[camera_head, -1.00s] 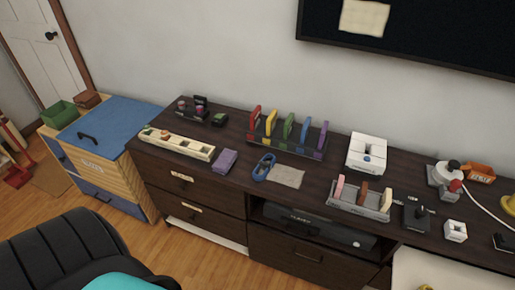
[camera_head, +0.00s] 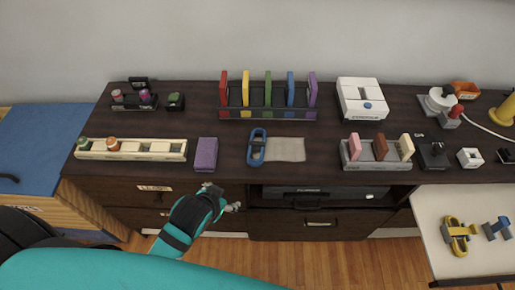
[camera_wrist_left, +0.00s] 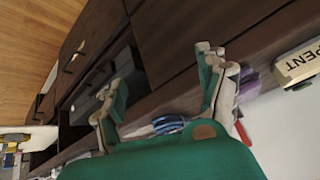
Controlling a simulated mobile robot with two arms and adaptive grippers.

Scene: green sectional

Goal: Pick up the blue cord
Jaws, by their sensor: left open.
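The blue cord (camera_head: 257,147) is a coiled loop lying on the dark dresser top, at the left end of a beige cloth (camera_head: 286,149). In the left wrist view a blue item, likely the cord (camera_wrist_left: 170,124), shows between the fingers and is partly hidden by my gripper. My left gripper (camera_head: 222,199) is in front of the dresser's front edge, below and left of the cord, apart from it. Its two fingers (camera_wrist_left: 168,92) are spread open and empty in the left wrist view. My right gripper is in neither view.
A purple block (camera_head: 206,154) lies left of the cord, and a cream tray (camera_head: 165,150) further left. A rack of coloured panels (camera_head: 267,114) stands behind. A grey holder (camera_head: 374,160) is to the right. Drawer fronts (camera_head: 310,223) drop below the edge.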

